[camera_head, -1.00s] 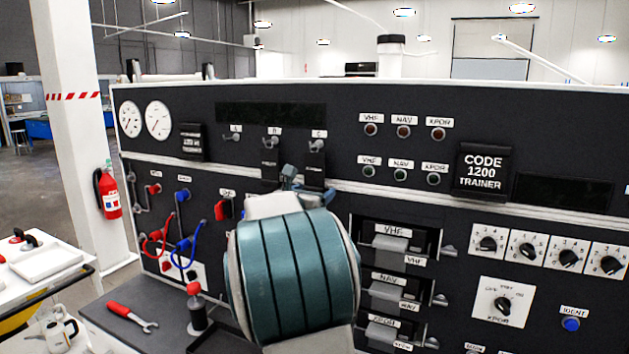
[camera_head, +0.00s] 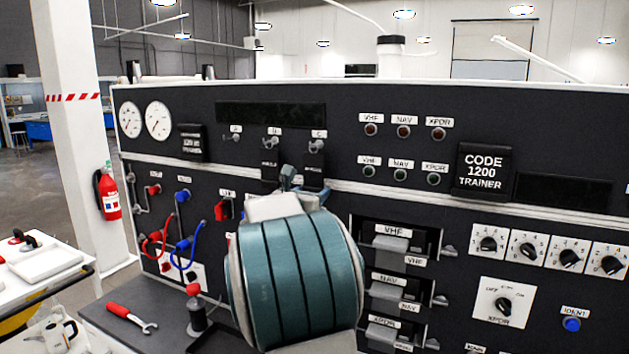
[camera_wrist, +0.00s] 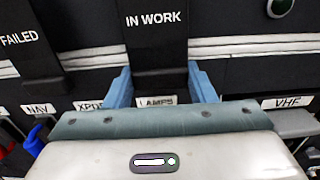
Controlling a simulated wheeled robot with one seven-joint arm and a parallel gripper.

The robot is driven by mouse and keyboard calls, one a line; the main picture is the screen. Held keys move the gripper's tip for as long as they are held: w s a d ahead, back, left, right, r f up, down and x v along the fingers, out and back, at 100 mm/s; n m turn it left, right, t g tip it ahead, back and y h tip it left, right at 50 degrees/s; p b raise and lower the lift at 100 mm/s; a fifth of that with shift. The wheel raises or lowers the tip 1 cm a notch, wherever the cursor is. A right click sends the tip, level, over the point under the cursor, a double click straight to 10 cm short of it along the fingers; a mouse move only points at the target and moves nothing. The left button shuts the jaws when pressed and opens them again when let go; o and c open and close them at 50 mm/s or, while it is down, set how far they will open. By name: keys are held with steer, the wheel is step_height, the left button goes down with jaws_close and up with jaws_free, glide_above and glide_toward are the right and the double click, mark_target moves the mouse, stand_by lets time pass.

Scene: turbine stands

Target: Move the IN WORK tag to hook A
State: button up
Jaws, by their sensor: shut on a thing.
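The IN WORK tag (camera_wrist: 156,45) is a black plate with white letters, upright in the wrist view between the blue fingers of my gripper (camera_wrist: 160,88). My gripper is shut on its lower part. In the head view the tag (camera_head: 314,172) is just below hook C (camera_head: 317,146), and my gripper (camera_head: 303,184) is partly hidden behind my teal wrist. I cannot tell whether the tag touches the hook. Hook A (camera_head: 235,136) is at the left of the row and looks bare.
The FAILED tag (camera_wrist: 30,45) hangs close to the left, below hook B (camera_head: 273,142). A black tag (camera_head: 192,142) is left of hook A. A light ledge (camera_head: 345,189) crosses the panel behind the tags. The VHF unit (camera_head: 392,243) juts out at lower right.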

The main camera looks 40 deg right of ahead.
steer(key=shift+s+a, duration=0.25)
steer(key=shift+a, duration=0.2)
steer(key=shift+b+v, duration=0.3)
steer(key=shift+v, duration=0.95)
